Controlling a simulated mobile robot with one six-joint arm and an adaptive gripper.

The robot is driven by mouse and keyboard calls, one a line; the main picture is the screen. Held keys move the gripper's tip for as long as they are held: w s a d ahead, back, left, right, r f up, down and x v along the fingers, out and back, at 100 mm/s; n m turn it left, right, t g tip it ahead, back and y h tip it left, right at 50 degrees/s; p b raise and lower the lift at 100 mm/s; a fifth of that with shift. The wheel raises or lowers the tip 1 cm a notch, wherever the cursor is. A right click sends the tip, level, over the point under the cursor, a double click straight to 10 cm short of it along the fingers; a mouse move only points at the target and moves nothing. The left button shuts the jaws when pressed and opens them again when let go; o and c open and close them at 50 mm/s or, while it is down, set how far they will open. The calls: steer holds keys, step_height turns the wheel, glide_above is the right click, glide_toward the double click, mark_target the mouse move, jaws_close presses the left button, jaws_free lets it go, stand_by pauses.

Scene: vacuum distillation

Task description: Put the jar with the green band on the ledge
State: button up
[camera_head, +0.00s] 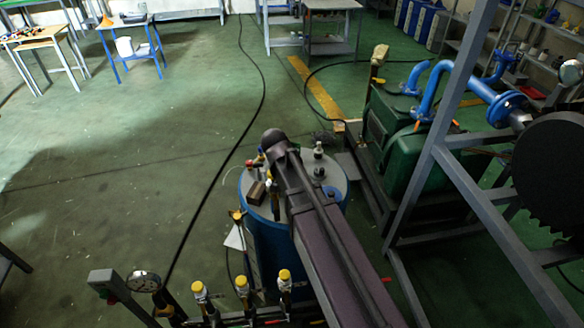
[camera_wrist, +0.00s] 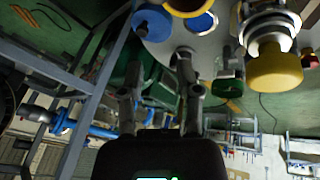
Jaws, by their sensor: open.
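My gripper (camera_wrist: 156,72) is open in the wrist view, its two fingers reaching toward the pale round top of the blue drum (camera_wrist: 228,30). No object shows clearly between the fingers. A small dark green round item (camera_wrist: 228,88) is just right of the right finger; I cannot tell if it is the jar with the green band. In the head view, my arm covers part of the drum top (camera_head: 328,169) and hides the gripper. A small jar-like item (camera_head: 318,149) stands at the drum's far edge; no green band can be made out. I cannot identify the ledge.
Yellow-topped valves (camera_head: 242,285) and a gauge (camera_head: 144,281) stand in front of the drum. A green machine (camera_head: 392,140) and grey frame (camera_head: 455,170) are at right. In the wrist view a yellow knob (camera_wrist: 274,70) is close by. The floor at left is mostly clear.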

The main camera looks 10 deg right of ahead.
steer(key=s+d+f+n+y+b, duration=0.1)
steer(key=s+f+n+y+b, duration=0.1)
steer(key=s, duration=0.4)
steer(key=s+d+f+n+g+y+b, duration=0.1)
steer(key=s+d+f+n+y+b, duration=0.1)
steer(key=s, duration=0.5)
step_height(320, 180, down, 3)
steer(key=n+b, duration=0.1)
steer(key=n, duration=0.1)
steer(key=shift+d+n+g+y, duration=0.25)
steer(key=shift+n+g+y, duration=0.05)
steer(key=shift+w, duration=0.1)
